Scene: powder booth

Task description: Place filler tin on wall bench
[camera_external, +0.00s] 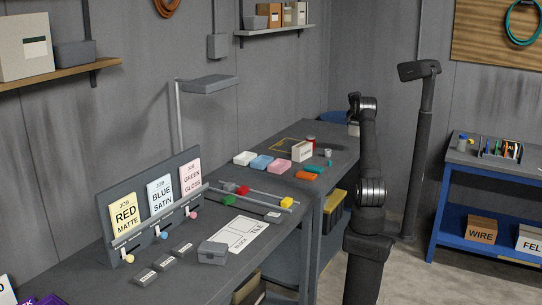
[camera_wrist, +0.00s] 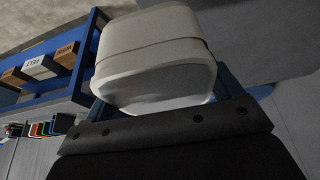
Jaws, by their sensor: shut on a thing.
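In the wrist view, my gripper (camera_wrist: 165,95) is shut on a pale grey-white rounded tin (camera_wrist: 150,58), with a dark finger on each side. A dark seam runs round the tin, and its label side is not visible. In the external view, my gripper is mostly hidden behind my arm, and a small pale part beside the arm (camera_external: 353,129) may be the tin. A long grey bench (camera_external: 330,150) runs along the left wall. A blue bench with a grey top (camera_external: 480,160) stands by the right wall; which is the wall bench is not marked.
The blue bench holds a rack (camera_external: 500,150), with WIRE (camera_external: 482,229) and FELT (camera_external: 529,239) boxes below. A dark post (camera_external: 422,150) stands between benches.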

